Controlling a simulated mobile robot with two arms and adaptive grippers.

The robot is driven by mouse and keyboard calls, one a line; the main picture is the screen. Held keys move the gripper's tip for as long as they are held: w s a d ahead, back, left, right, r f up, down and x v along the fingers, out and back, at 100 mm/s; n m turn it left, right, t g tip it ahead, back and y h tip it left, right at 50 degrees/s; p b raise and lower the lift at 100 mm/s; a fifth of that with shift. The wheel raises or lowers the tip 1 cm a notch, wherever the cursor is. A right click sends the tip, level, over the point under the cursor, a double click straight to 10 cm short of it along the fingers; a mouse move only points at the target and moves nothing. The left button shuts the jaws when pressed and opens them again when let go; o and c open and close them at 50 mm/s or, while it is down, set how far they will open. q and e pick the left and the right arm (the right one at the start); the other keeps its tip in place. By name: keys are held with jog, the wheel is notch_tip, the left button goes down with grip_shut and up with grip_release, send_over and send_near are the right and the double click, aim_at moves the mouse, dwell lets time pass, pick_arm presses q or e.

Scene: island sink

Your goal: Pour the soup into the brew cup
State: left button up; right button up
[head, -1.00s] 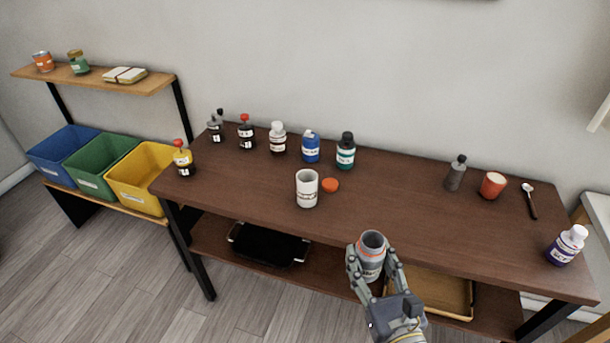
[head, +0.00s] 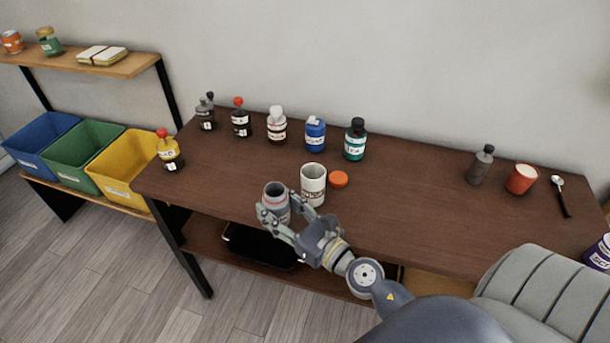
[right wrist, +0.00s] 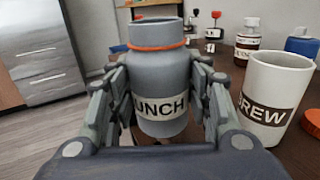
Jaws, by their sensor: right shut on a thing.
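My right gripper (head: 276,217) is shut on a grey open-topped jar (head: 275,192) with an orange ring below its neck. In the right wrist view the jar (right wrist: 160,80) stands upright between the fingers, and its label reads "UNCH", partly hidden by a finger. I cannot see what is in it. The white brew cup (head: 313,185) stands upright on the table, just right of the jar and apart from it. In the right wrist view the cup (right wrist: 272,98) shows a dark "BREW" label, its first letter partly cut. My left gripper is not in view.
An orange-red lid (head: 339,179) lies right of the cup. Several bottles stand along the back of the brown table (head: 410,210). A red cup (head: 521,180) and a spoon (head: 561,195) are at the right.

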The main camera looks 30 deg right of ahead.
jog(key=w+d, duration=0.1)
jog(key=w+f, duration=0.1)
jog(key=w+d, duration=0.1)
jog(key=shift+w+d+f+b, duration=0.3)
jog(key=shift+f+b, duration=0.05)
jog(key=shift+b, duration=0.05)
jog(key=d+r+m+t+h, duration=0.2)
jog(key=r+m, duration=0.7)
jog(key=m, duration=0.6)
jog(key=shift+d+r+t+p, duration=0.3)
jog(key=shift+d+r+t, duration=0.1)
jog(key=shift+d+t, duration=0.15)
